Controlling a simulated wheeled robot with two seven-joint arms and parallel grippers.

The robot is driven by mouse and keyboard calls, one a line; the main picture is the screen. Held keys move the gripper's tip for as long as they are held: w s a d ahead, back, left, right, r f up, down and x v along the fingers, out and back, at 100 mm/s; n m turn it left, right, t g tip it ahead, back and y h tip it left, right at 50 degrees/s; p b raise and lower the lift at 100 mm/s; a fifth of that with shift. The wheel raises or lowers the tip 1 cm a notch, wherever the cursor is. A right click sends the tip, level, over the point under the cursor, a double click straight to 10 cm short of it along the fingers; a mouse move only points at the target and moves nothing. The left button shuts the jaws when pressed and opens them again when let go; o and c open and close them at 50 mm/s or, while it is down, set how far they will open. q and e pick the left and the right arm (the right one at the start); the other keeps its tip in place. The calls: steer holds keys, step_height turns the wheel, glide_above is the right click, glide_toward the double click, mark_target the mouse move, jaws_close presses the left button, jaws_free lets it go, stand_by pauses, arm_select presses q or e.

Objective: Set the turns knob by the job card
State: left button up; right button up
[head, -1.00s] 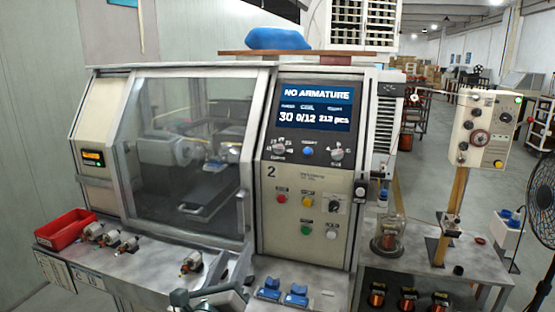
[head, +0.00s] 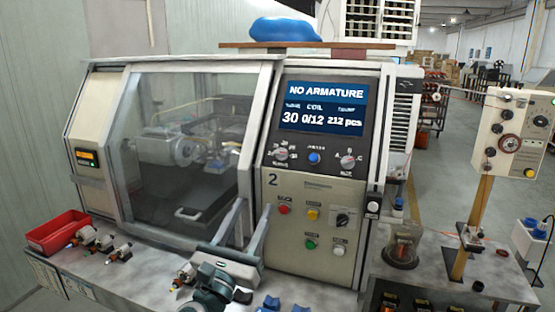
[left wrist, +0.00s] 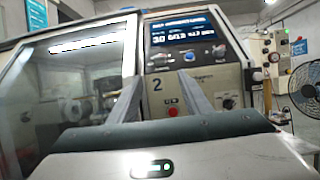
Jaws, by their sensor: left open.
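The winding machine's panel has a dark strip with two dial knobs. The left knob (head: 281,154) has a ring of markings and sits under the "30" on the screen (head: 322,108); I take it as the turns knob. The right knob (head: 347,161) is similar. The screen reads "NO ARMATURE", 30, 0/12, 212 pcs. My left gripper (head: 248,208) is open and empty, in front of the machine below the panel, apart from the knobs. In the left wrist view its fingers (left wrist: 158,80) point at the panel. I cannot make out a job card. My right gripper is not in view.
A blue button (head: 314,158) sits between the knobs, with coloured buttons and a black switch (head: 342,218) below. The glass door (head: 185,150) is left of the panel. A red bin (head: 58,233) and armatures stand on the bench. A winding post (head: 472,215) stands at right.

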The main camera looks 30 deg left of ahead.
arm_select(q)
steer(key=shift+w, duration=0.1)
steer(key=p, duration=0.6)
glide_toward(280, 154)
steer(key=x, duration=0.6)
steer(key=shift+w+a+r, duration=0.15)
steer(key=shift+w+r, duration=0.05)
steer(key=shift+w, duration=0.05)
steer(key=shift+w+a+r, duration=0.1)
steer(key=shift+w+a, duration=0.05)
steer(key=shift+w, duration=0.55)
steer(key=c, duration=1.1)
